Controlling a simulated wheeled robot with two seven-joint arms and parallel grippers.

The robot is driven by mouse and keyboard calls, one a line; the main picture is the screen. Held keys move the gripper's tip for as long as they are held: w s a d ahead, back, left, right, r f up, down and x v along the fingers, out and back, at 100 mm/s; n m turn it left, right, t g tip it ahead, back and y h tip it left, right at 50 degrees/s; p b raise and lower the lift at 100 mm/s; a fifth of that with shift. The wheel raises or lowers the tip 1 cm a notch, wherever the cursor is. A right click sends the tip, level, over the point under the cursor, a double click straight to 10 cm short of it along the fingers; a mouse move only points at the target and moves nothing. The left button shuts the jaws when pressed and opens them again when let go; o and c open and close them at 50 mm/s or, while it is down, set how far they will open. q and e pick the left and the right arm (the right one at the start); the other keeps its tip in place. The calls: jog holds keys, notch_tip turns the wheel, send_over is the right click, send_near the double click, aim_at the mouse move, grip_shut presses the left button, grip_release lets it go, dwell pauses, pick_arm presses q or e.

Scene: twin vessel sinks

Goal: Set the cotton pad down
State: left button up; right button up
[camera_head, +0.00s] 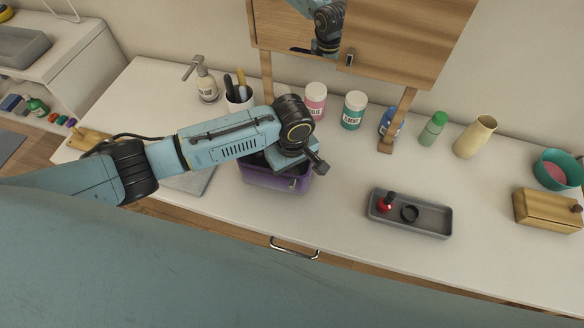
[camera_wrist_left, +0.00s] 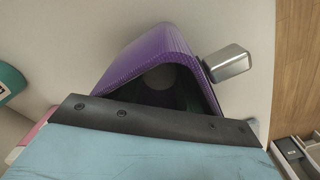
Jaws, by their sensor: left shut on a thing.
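My left gripper (camera_head: 318,166) is low over the purple container (camera_head: 272,183), at its right side; the wrist covers much of the opening. The left wrist view shows the same purple container (camera_wrist_left: 157,42) and one grey finger (camera_wrist_left: 229,62) beside its rim. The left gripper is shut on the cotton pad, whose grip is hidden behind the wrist. A dim, pale round shape (camera_wrist_left: 160,78) shows inside the dark container; I cannot tell whether it is that pad or another thing. My right gripper is in neither view.
A grey tray (camera_head: 432,219) holding a red bottle (camera_head: 386,203) and a dark ring (camera_head: 410,213) lies to the right. Jars, including a pink one (camera_head: 315,103), and a wooden mirror stand (camera_head: 405,110) are behind. The counter between container and tray is clear.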

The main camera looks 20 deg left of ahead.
pick_arm(q)
jog(key=shift+f, duration=0.1)
jog(key=o, duration=0.6)
jog(key=shift+o, duration=0.2)
notch_tip(320, 180, up, 12)
jog(key=shift+r+p, duration=0.1)
jog(key=shift+p, duration=1.1)
